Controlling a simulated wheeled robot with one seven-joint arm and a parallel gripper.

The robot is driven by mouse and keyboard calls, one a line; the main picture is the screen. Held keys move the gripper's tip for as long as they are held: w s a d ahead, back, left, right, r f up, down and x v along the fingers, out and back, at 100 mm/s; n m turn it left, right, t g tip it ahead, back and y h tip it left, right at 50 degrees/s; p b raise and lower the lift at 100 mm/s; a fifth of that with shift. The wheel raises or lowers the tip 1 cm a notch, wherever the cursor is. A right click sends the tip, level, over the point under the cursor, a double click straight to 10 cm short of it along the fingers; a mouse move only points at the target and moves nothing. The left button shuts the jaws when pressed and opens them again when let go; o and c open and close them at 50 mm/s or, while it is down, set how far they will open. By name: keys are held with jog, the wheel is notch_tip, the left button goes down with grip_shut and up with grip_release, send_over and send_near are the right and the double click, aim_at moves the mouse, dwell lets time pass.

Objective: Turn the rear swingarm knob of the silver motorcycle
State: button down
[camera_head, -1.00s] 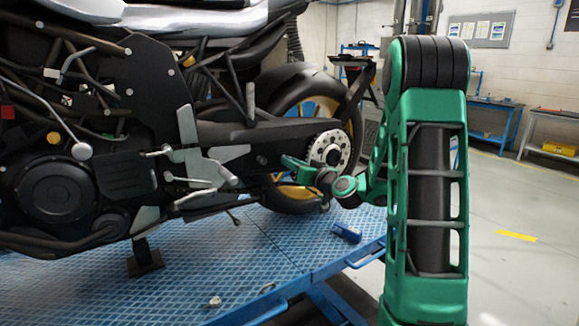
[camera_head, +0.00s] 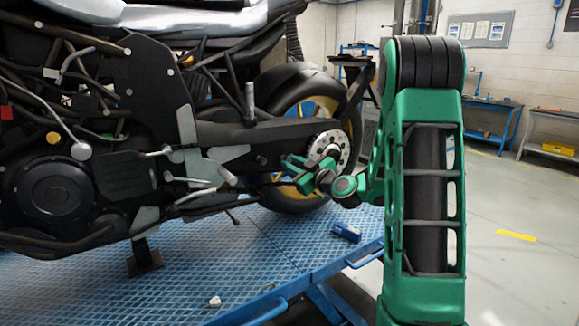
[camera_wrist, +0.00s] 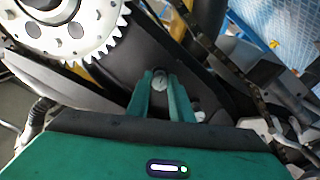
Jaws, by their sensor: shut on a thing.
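The silver motorcycle (camera_head: 215,18) stands with its dark swingarm (camera_head: 255,135) running back to the rear wheel. The swingarm knob (camera_wrist: 160,80) shows in the wrist view as a small round grey disc between my two green fingertips. My gripper (camera_wrist: 161,88) is shut on it, one finger at each side. In the head view my gripper (camera_head: 293,176) sits at the swingarm, just below and left of the toothed rear sprocket (camera_head: 344,150). There the knob is hidden by the fingers.
The sprocket (camera_wrist: 70,35) is close to my gripper in the wrist view. The motorcycle stands on a blue ribbed platform (camera_head: 200,270). A blue box (camera_head: 346,232) and a small pale object (camera_head: 215,302) lie on it. The floor at right is open.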

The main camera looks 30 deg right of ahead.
jog(key=shift+a+f, duration=0.15)
jog(key=shift+f, duration=0.05)
dwell(0.3)
jog(key=c, duration=1.7)
grip_release()
jog(key=shift+o, duration=0.7)
jog(key=shift+r, duration=0.1)
jog(key=s, duration=1)
jog(key=shift+s+d, duration=0.25)
jog(key=shift+s, duration=0.05)
jog(key=shift+a, duration=0.1)
